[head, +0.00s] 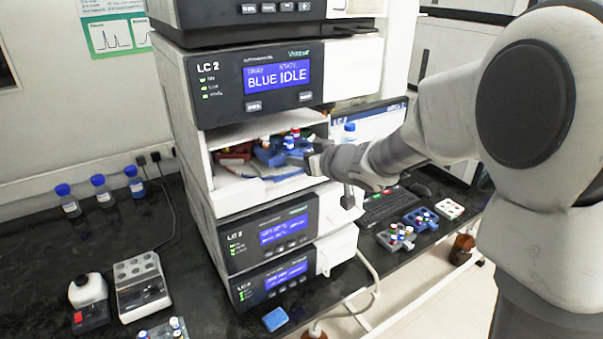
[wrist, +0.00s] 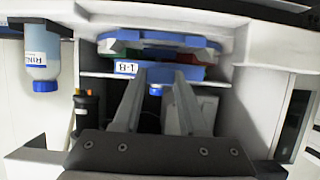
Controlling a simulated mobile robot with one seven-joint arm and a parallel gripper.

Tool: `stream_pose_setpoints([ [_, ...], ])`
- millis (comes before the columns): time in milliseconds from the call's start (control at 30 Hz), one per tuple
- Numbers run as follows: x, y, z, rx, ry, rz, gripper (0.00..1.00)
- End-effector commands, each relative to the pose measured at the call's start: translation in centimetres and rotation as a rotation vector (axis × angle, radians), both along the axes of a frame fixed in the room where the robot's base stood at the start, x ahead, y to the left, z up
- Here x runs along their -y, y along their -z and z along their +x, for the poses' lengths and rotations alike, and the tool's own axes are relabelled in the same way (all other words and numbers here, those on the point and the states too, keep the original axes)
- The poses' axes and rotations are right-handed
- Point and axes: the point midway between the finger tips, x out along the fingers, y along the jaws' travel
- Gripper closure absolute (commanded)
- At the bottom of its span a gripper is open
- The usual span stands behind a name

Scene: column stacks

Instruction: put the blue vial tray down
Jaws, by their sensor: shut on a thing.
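The blue vial tray (head: 268,157) holds several vials with red, blue and white caps. In the head view it is inside the open bay of the LC 2 stack, at the bay's right side. My gripper (head: 312,157) reaches in from the right and is shut on the tray's near edge. The wrist view looks upside down. There the tray (wrist: 190,72) lies beyond the fingertips of my gripper (wrist: 160,78), with a label reading 1-B on its edge. I cannot tell whether the tray touches the bay floor (head: 287,185).
A red tray (head: 236,152) sits left of the blue one in the bay. The bay's walls and top are close around my gripper. A blue-capped bottle (head: 349,133) stands just right of the bay. Other vial trays (head: 421,220) lie on the bench at right.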

Motion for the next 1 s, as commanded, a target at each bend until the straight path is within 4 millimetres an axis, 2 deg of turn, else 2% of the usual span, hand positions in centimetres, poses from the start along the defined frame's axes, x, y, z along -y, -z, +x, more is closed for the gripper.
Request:
stream_pose_setpoints([
  [33, 0.0, 1.3, 0.0, -0.003, -0.001, -0.001, 1.00],
  [133, 0.0, 2.4, 0.0, -0.002, -0.001, 0.000, 1.00],
  [567, 0.1, 3.0, 0.0, -0.001, 0.001, -0.001, 1.00],
  [600, 0.1, 2.9, 0.0, -0.001, 0.001, -0.001, 0.51],
  [700, 0.0, 2.9, 0.0, -0.001, 0.001, -0.001, 0.33],
  [733, 0.0, 2.9, 0.0, -0.001, 0.001, -0.001, 0.29],
  [1000, 0.0, 2.9, 0.0, -0.001, 0.001, -0.001, 0.29],
])
